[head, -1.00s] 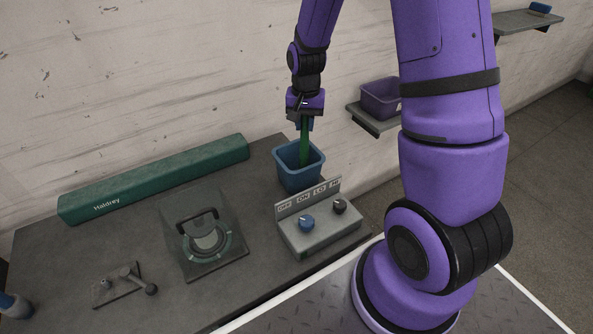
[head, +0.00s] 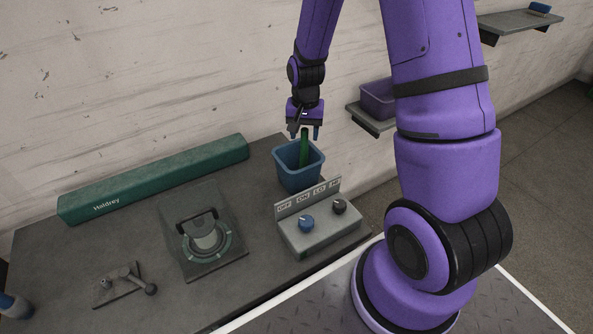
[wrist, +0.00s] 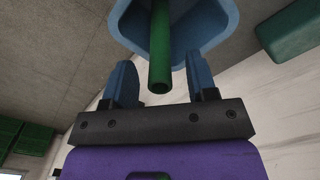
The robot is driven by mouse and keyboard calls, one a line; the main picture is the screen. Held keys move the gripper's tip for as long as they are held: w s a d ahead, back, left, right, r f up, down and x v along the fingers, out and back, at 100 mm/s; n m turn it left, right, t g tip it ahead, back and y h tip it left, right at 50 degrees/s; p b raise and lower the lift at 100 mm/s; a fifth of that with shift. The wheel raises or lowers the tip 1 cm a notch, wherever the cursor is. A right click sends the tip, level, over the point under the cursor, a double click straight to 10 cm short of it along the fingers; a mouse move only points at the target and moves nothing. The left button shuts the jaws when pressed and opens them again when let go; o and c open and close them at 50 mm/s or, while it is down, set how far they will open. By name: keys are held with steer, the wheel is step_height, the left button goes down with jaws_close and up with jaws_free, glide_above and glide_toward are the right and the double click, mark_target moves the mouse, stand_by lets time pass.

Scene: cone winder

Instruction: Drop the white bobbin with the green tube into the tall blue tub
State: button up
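The tall blue tub (head: 300,178) stands at the back right of the bench, by the wall. The green tube (head: 304,148) stands up out of its mouth, slightly tilted. The white bobbin body is not visible in either view; the tub walls hide the tube's lower part. My gripper (head: 304,132) is just above the tub, pointing down, its fingers spread either side of the tube's top end. In the wrist view the green tube (wrist: 160,50) shows between the blue fingers (wrist: 163,84) with clear gaps, and it reaches into the tub (wrist: 124,25).
A grey control box (head: 318,232) with two knobs stands in front of the tub. A machine plate with a handle (head: 207,245) and a small lever plate (head: 118,288) lie left. A long green housing (head: 155,180) runs along the wall. A purple bin (head: 376,100) sits on a shelf.

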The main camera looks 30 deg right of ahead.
step_height(320, 180, up, 11)
steer(key=shift+f, duration=0.2)
steer(key=shift+r, duration=0.15)
stand_by(0.6)
steer(key=s+a+r+n+t, duration=0.35)
steer(key=s+r, duration=0.75)
steer(key=r, duration=0.4)
steer(key=s+a+r+n+t, duration=0.1)
steer(key=s+r+n, duration=0.1)
steer(key=s, duration=0.5)
steer(key=s+a+r+n, duration=0.2)
steer(key=s+r, duration=0.1)
steer(key=s, duration=0.3)
steer(key=shift+s+a+r+t, duration=0.15)
steer(key=shift+s+r+t, duration=0.1)
steer(key=shift+s+t, duration=0.1)
